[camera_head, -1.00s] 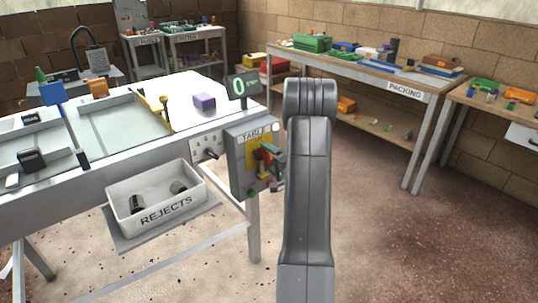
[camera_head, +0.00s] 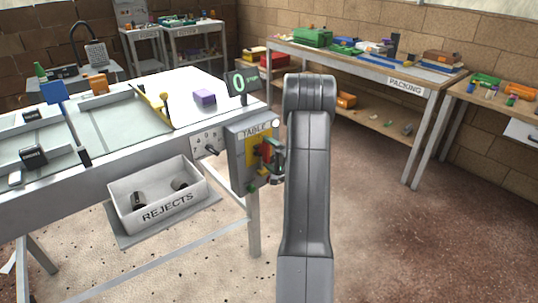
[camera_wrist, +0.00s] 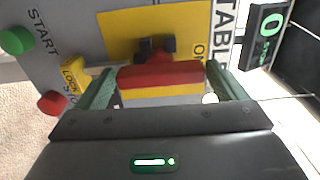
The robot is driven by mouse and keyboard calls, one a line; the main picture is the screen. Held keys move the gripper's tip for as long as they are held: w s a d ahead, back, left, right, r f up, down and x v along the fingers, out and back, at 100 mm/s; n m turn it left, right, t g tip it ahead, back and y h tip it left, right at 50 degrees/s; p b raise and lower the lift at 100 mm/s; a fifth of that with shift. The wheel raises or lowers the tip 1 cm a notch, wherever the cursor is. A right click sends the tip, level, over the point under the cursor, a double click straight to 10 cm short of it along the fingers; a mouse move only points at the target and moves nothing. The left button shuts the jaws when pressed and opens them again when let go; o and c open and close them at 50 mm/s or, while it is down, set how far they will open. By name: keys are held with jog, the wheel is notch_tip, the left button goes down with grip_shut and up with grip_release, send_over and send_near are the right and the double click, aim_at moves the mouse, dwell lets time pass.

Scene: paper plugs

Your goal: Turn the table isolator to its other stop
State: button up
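The table isolator has a red bar handle (camera_wrist: 160,75) on a yellow plate (camera_wrist: 130,28), with a dark mount behind it. In the wrist view the handle lies level across the picture, and "ON" is printed near its right end. My gripper (camera_wrist: 160,82) is open, with one green finger just beyond each end of the handle. I cannot tell whether either finger touches it. In the head view my gripper (camera_head: 276,160) is at the front of the grey TABLE box (camera_head: 238,160), and the red handle (camera_head: 265,150) is partly hidden by it.
A green START button (camera_wrist: 16,40), a red button (camera_wrist: 52,102) and a yellow lock tag (camera_wrist: 74,76) are beside the isolator. A display (camera_head: 242,82) above the box reads 0. A REJECTS bin (camera_head: 160,205) is below left. Open floor lies to the right.

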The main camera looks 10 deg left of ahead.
jog(key=shift+o, duration=0.4)
jog(key=v, duration=1.3)
jog(key=shift+s+d, duration=0.25)
jog(key=shift+d, duration=0.05)
jog(key=shift+a, duration=0.1)
jog(key=x, duration=1.3)
jog(key=shift+w+a, duration=0.25)
jog(key=shift+w, duration=0.05)
jog(key=shift+s+d, duration=0.1)
